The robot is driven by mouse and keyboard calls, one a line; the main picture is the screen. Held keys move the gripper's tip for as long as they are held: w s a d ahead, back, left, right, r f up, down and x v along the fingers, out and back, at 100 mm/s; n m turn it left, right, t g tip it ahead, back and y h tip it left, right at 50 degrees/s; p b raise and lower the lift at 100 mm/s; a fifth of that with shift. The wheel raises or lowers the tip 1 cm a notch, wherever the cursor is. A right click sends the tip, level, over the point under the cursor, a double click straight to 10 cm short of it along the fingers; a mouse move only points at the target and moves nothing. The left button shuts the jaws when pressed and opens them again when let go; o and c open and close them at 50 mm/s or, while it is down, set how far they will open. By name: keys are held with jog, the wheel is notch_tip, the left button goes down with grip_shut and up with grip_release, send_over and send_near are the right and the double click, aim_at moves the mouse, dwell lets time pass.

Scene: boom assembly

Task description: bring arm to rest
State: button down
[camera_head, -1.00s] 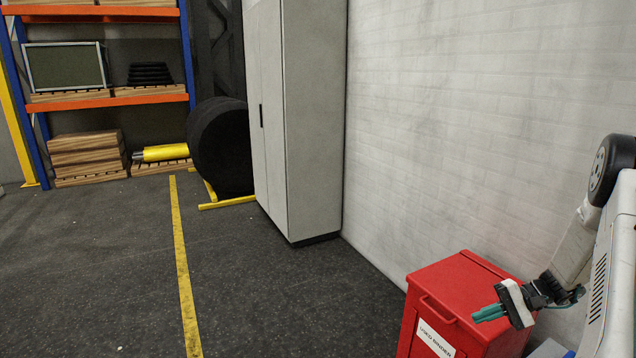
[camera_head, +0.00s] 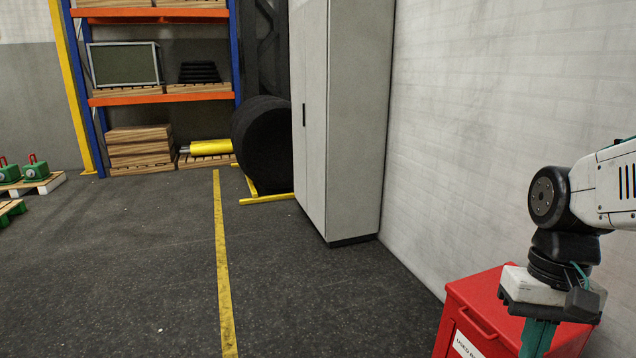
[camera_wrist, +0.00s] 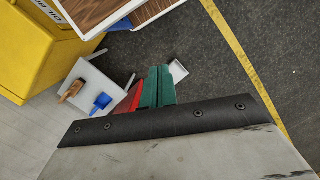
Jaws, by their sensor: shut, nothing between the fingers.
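My arm reaches in from the right edge in the head view, with the wrist pointing down. My gripper (camera_head: 538,338) has green fingers, which hang in front of the red bin (camera_head: 487,318) in the picture. The fingertips are cut off by the bottom edge there. In the wrist view my gripper (camera_wrist: 156,88) shows as two green fingers close together with nothing between them. A strip of red shows just left of them, mostly hidden by the dark wrist edge.
A grey cabinet (camera_head: 345,120) stands against the white wall. Open floor (camera_head: 140,265) with a yellow line (camera_head: 222,270) lies to the left. In the wrist view, a yellow container (camera_wrist: 40,55) and a white board (camera_wrist: 95,95) with a brush (camera_wrist: 72,91) lie left.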

jog(key=s+a+r+n+t+h, duration=0.1)
jog(key=s+a+r+n+t, duration=0.2)
jog(key=s+a+r, duration=0.1)
jog(key=shift+s+a+r, duration=0.15)
jog(key=shift+a, duration=0.4)
dwell(0.5)
